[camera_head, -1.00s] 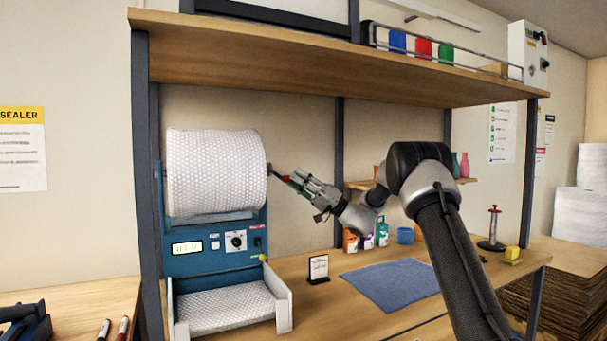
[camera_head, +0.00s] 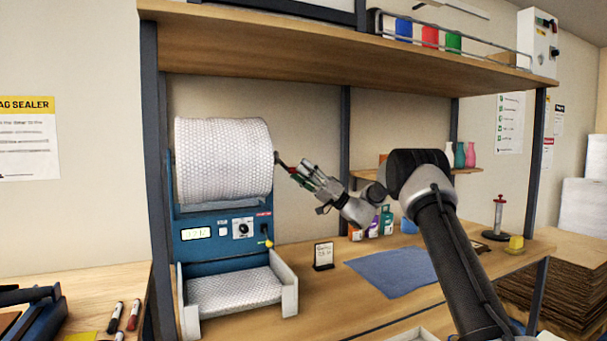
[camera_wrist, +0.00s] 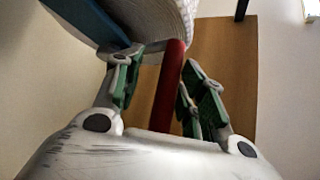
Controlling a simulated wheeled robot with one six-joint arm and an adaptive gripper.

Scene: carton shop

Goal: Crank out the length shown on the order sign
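The blue dispenser (camera_head: 218,231) stands on the bench at the left with a white bubble-wrap roll (camera_head: 222,160). Its crank (camera_head: 281,160) sticks out from the roll's right side. My gripper (camera_head: 301,173) is at this crank. In the wrist view the red crank handle (camera_wrist: 168,85) lies between my green-padded fingers (camera_wrist: 163,80). A gap shows on the left pad's side, so the fingers look open around it. The small order sign (camera_head: 323,256) stands right of the dispenser; its text is too small to read. The counter display (camera_head: 196,233) is lit, its digits blurred.
Bubble wrap lies in the dispenser's front tray (camera_head: 291,296). A blue cloth (camera_head: 390,271) lies on the bench. A wooden shelf (camera_head: 340,66) spans above. Markers (camera_head: 133,315) lie at the lower left. Cardboard sheets (camera_head: 560,290) are stacked at the right.

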